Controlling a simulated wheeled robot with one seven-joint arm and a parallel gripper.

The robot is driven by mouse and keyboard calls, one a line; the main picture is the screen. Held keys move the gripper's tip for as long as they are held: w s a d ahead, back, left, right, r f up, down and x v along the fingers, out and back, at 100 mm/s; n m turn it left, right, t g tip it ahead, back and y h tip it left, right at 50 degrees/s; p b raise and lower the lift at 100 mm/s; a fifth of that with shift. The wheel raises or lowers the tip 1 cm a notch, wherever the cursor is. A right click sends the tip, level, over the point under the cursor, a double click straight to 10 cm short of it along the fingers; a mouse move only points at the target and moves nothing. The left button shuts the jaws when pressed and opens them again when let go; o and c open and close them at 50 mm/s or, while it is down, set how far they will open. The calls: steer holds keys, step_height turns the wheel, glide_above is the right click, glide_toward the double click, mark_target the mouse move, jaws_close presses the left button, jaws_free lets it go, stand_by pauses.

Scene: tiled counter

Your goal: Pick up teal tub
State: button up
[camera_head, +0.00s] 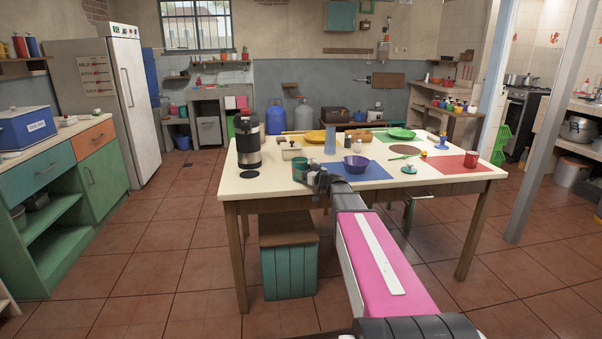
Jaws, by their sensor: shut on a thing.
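The teal tub (299,168) is a small green-teal container at the front left part of the cream tabletop (252,188). My gripper (309,176) is at the tub's right side, near the table's front edge, and is shut on it. The fingers are small and dark here, so their exact hold is hard to see. I cannot tell whether the tub touches the table or is slightly raised.
A black and steel flask (248,140) stands left of the tub. A purple bowl (355,163) sits on a blue mat (372,173) to the right. A teal stool (289,262) stands under the table's front edge.

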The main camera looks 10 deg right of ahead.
steer(key=s+r, duration=0.8)
steer(key=s, duration=0.6)
